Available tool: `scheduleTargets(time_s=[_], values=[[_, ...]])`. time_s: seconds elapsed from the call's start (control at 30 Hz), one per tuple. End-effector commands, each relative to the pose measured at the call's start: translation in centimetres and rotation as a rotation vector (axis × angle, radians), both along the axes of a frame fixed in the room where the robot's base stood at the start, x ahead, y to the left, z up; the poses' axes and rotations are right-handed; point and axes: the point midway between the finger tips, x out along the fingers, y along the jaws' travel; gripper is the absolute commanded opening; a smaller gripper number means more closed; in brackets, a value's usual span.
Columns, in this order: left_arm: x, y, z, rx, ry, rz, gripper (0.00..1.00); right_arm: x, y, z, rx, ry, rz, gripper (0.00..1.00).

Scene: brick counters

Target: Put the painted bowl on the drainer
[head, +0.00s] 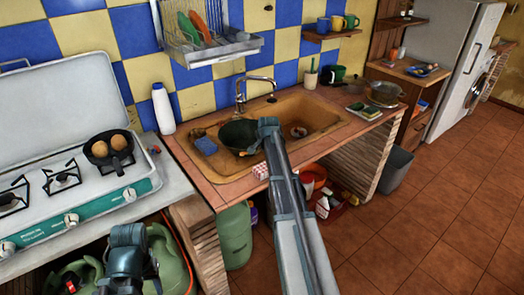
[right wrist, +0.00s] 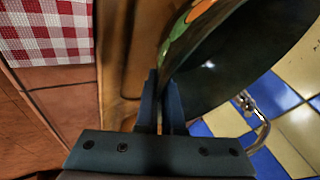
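The painted bowl (head: 238,134) is in the brown sink (head: 310,112), dark on its inside. In the right wrist view the bowl (right wrist: 235,60) fills the upper right, with orange and green paint on its outer wall. My right gripper (head: 268,124) reaches over the sink's front edge to the bowl's right side. Its fingers (right wrist: 165,103) are close together with the bowl's rim between them. The drainer (head: 225,50) is a wall rack above and left of the sink, with several plates upright in it. My left arm's end (head: 127,238) is low at the left; its fingers cannot be made out.
A faucet (head: 241,88) stands behind the bowl, below the drainer. A blue sponge (head: 205,145) lies left of the bowl. A white bottle (head: 163,108) stands between stove and sink. A pan (head: 103,154) is on the stove.

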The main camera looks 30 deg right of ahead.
Motion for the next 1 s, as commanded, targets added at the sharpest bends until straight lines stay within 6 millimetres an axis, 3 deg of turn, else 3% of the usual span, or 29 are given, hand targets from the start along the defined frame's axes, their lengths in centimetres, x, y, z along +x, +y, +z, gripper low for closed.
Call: scheduleTargets(time_s=[0.27, 0.47, 1.0], values=[[0.0, 0.0, -0.1, 0.000, 0.000, 0.000, 0.50, 0.0, 0.0, -0.1, 0.000, -0.002, -0.001, 0.00], [0.0, 0.0, -0.1, 0.000, 0.000, 0.000, 0.50, 0.0, 0.0, -0.1, 0.000, 0.000, 0.000, 0.35], [0.0, 0.0, 1.1, 0.000, 0.000, 0.000, 0.50, -0.5, 0.2, 1.1, 0.000, 0.000, 0.000, 0.35]])
